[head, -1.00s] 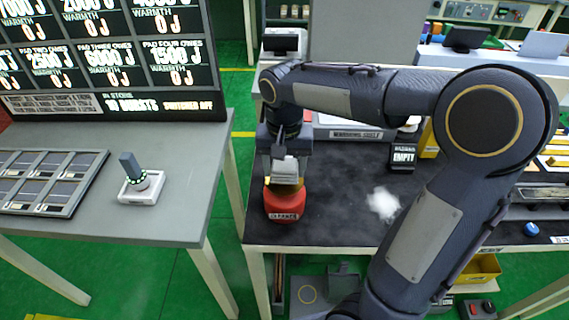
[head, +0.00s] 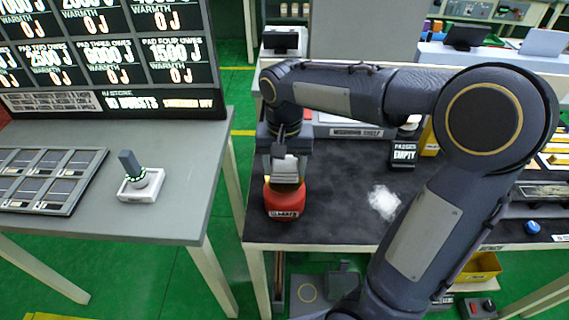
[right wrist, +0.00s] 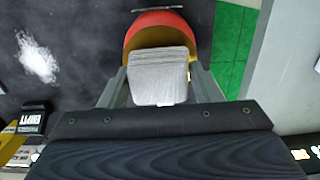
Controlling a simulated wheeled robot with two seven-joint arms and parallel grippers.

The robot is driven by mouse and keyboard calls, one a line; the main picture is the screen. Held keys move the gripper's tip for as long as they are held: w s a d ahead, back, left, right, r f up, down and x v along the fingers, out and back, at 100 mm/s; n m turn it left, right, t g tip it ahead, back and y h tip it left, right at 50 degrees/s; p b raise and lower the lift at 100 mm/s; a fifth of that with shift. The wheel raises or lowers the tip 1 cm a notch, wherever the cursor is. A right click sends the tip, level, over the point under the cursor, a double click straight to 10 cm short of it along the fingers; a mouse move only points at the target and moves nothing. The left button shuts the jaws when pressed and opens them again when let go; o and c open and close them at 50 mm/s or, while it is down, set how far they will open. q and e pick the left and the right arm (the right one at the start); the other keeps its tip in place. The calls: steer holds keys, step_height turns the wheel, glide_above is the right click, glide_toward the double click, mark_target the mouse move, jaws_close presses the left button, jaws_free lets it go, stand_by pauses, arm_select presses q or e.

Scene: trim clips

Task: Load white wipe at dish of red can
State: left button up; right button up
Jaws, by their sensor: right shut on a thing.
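The red can (head: 284,203) stands on the dark bench top near its left front corner, its label facing me. It also shows in the right wrist view (right wrist: 155,20), with a yellowish top part. My right gripper (head: 284,172) is directly over the can. It is shut on a pale grey-white wipe (right wrist: 158,75), which sits between the two fingers at the can's top. I cannot tell whether the wipe touches the dish. The wipe also shows in the head view (head: 285,168). My left gripper is in no view.
A white powdery patch (head: 384,201) lies on the dark bench (head: 335,215). A black "EMPTY" sign (head: 403,154) stands behind it. At left, a grey table (head: 185,190) holds a joystick box (head: 141,185), a panel tray (head: 45,180) and a display board (head: 110,60).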

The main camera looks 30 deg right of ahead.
mark_target(285, 164)
steer(key=shift+f+b, duration=0.5)
steer(key=shift+f, duration=0.3)
stand_by(0.4)
stand_by(0.5)
step_height(285, 164, up, 7)
steer(key=p, duration=0.6)
steer(key=shift+r, duration=0.1)
steer(key=shift+s, duration=0.1)
stand_by(0.8)
